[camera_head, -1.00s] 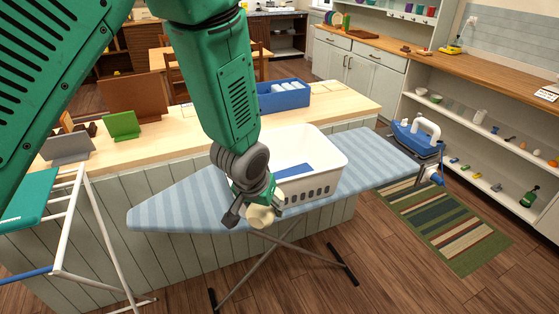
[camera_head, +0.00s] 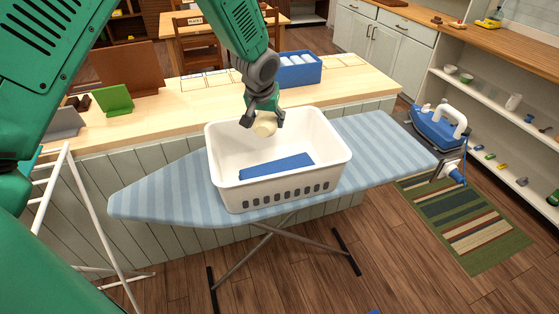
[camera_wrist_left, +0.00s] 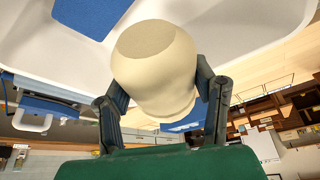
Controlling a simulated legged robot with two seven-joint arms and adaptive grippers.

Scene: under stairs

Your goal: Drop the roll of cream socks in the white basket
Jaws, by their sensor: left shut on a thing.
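The roll of cream socks (camera_head: 265,124) is between the fingers of my left gripper (camera_head: 263,118), which is shut on it. In the left wrist view the cream roll (camera_wrist_left: 155,65) fills the space between the two dark fingers (camera_wrist_left: 162,105). The white basket (camera_head: 283,196) stands on the ironing board, with a flat blue thing (camera_head: 277,166) on its floor. In the head view the gripper and roll are over the basket's back part; their exact height above its floor is hard to tell. My right gripper is not in view.
The blue striped ironing board (camera_head: 150,197) carries the basket, and a blue iron (camera_head: 440,125) stands at its right end. Behind is a wooden counter (camera_head: 190,95) with a blue bin (camera_head: 296,72) of white rolls. A white drying rack (camera_head: 95,215) is at left.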

